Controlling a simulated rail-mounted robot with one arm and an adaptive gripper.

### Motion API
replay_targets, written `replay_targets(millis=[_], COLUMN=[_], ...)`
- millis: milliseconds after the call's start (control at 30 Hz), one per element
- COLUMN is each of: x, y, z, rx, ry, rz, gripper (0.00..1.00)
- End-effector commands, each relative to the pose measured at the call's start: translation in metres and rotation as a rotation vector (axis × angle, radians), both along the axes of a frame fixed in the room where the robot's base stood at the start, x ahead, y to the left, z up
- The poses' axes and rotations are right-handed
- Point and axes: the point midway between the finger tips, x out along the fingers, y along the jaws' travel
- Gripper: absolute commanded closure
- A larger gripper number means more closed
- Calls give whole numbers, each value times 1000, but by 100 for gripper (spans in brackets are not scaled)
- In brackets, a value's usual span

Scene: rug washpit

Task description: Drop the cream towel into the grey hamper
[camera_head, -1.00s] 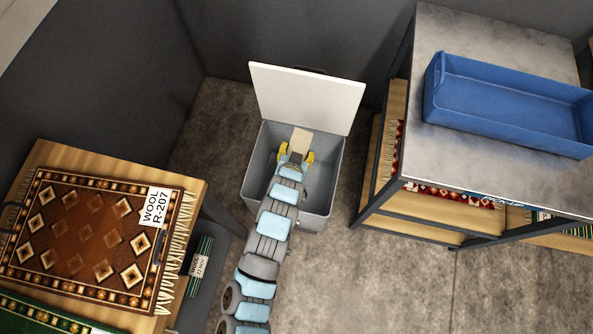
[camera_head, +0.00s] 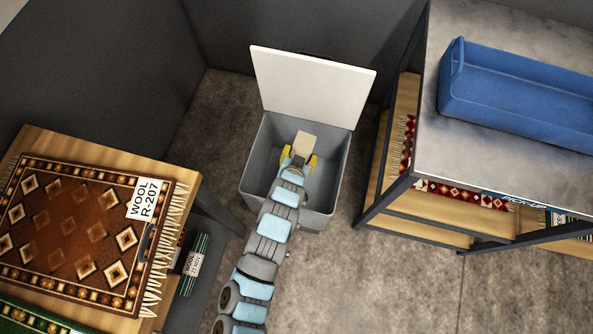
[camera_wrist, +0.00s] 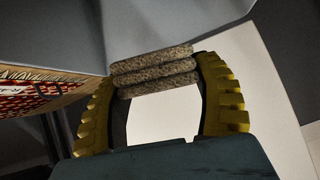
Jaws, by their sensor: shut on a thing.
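The grey hamper (camera_head: 259,159) stands on the floor against the back wall, its white lid (camera_head: 311,88) raised and leaning back. The cream towel (camera_head: 304,142) is a small folded block over the hamper's opening. In the wrist view the towel (camera_wrist: 154,72) shows as a stack of folded, rough layers between the yellow fingers. My gripper (camera_head: 300,160) is shut on the towel, above or within the hamper's mouth; its exact height is hard to tell. In the wrist view my gripper (camera_wrist: 160,85) has a finger at each end of the towel.
A wooden table (camera_head: 100,150) with a patterned wool rug (camera_head: 68,232) stands at left. A metal-topped rack (camera_head: 440,140) with a blue tray (camera_head: 520,95) and rugs on its shelves stands at right. Bare floor (camera_head: 370,280) lies between them.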

Motion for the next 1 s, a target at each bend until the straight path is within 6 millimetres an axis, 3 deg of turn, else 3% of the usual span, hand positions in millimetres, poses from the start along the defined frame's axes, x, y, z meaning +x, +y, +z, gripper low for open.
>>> replay_targets(millis=[267,300,367,400,733,1000], x=[0,0,0,0,-2,-23], y=[0,0,0,0,1,5], z=[-1,-1,-1,-1,1,17], rx=[0,0,0,0,0,1], ry=[0,0,0,0,0,-1], rz=[0,0,0,0,0,2], gripper=[69,20,3,0,0,0])
